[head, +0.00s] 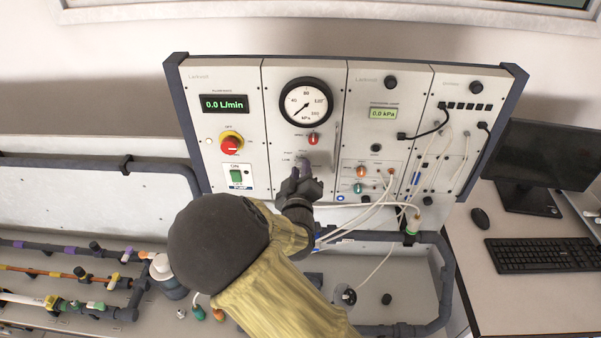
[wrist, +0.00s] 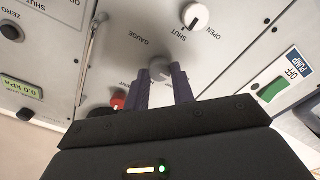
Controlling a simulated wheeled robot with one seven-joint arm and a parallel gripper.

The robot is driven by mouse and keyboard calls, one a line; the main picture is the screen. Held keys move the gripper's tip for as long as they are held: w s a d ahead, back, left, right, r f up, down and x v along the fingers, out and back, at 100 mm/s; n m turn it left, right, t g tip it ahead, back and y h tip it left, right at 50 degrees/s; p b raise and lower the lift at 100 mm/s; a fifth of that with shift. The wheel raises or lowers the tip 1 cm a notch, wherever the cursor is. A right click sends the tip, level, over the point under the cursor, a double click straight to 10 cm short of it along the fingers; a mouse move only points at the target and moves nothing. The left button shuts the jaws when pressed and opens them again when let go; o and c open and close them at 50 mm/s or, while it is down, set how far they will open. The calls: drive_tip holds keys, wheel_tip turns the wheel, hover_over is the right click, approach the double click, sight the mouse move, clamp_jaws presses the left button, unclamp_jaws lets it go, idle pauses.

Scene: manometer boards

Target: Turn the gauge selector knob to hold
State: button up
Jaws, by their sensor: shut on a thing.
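The gauge selector knob (wrist: 159,68) is a small grey round knob on the light panel, beside the printed word GAUGE in the wrist view. My gripper (wrist: 160,82) has its two purple fingers on either side of the knob, shut on it. In the head view, my gripper (head: 304,172) reaches the panel below the round dial gauge, and the fingers mostly cover the knob there. Small labels show around that spot but are too small to read surely. Which mark the knob points to cannot be told.
A red knob (head: 313,139) sits just above, under the dial gauge (head: 306,101). A red-and-yellow switch (head: 231,144) and green pump switch (head: 236,176) are to the left. White tubes (head: 372,212) hang to the right of my arm. A white knob (wrist: 195,16) is close by in the wrist view.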

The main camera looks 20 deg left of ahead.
drive_tip(key=shift+f, duration=0.1)
drive_tip(key=m+b, duration=1.7)
drive_tip(key=b, duration=0.7)
drive_tip(key=shift+m, duration=0.3)
drive_tip(key=shift+b, duration=0.3)
drive_tip(key=o, duration=1)
drive_tip(key=b+v, duration=0.2)
drive_tip(key=v, duration=1.5)
drive_tip(key=shift+s+a, duration=0.1)
drive_tip(key=shift+s, duration=0.1)
